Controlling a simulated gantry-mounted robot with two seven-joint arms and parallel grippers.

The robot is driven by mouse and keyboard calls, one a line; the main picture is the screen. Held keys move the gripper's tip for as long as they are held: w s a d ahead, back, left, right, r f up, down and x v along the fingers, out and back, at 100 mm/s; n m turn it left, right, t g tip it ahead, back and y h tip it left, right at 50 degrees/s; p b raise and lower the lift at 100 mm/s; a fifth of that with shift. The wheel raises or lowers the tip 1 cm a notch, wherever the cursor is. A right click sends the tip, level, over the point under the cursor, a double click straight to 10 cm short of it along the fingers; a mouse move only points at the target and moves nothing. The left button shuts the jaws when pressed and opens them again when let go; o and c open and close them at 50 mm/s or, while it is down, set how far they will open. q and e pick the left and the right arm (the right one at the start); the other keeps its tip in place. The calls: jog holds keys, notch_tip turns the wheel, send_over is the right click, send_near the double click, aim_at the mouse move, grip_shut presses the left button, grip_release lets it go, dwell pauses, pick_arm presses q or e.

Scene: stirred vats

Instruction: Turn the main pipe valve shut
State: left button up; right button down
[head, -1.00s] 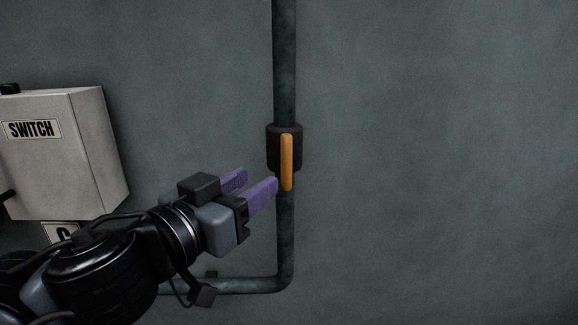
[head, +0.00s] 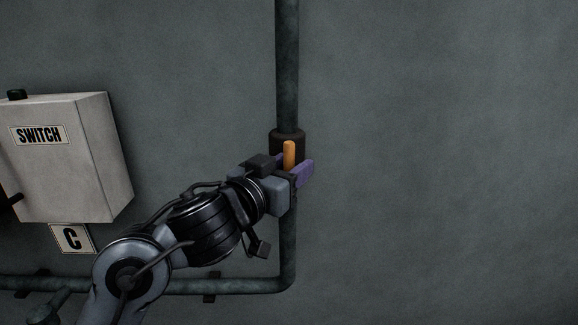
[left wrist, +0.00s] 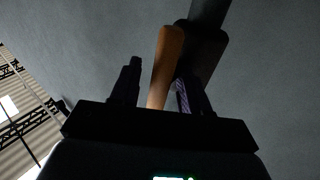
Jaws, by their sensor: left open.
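The main pipe valve has a dark body (head: 287,137) on the vertical pipe and an orange handle (head: 289,155) lying along the pipe. My left gripper (head: 297,168) is at the handle, its purple fingers open with one on each side of the handle's lower part. The gripper hides the handle's lower end. In the left wrist view the orange handle (left wrist: 166,65) rises between the two dark fingers (left wrist: 160,90), nearer the right one. Contact cannot be told. My right gripper is not in view.
The pipe (head: 287,65) bends left below the valve and runs along the wall (head: 450,150). The wall to the right is clear.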

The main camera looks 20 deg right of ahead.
pick_arm(q)
jog(key=shift+c, duration=0.2)
grip_shut()
jog(key=shift+r+m+p, duration=0.25)
jog(key=shift+m+p, duration=0.05)
jog(key=shift+p, duration=0.45)
jog(key=m+g+y+p, duration=0.1)
jog(key=m+y+p, duration=0.3)
jog(key=p, duration=0.6)
jog(key=shift+d+r+m+p, duration=0.1)
jog(key=shift+m+p, duration=0.2)
jog(key=shift+m, duration=0.2)
jog(key=shift+m+y+p, duration=0.3)
jog(key=shift+y+p, duration=0.1)
jog(key=shift+f+m+y+p, duration=0.2)
jog(key=shift+m+y+p, duration=0.45)
jog(key=shift+m+y, duration=0.2)
jog(key=shift+d+f+m+y, duration=0.1)
jog(key=shift+f+m+y, duration=0.05)
jog(key=shift+m+y, duration=0.9)
jog(key=shift+f+m+t+y, duration=0.1)
jog(key=shift+m+t+y, duration=0.2)
jog(key=shift+m+y, duration=0.5)
jog(key=shift+y, duration=0.3)
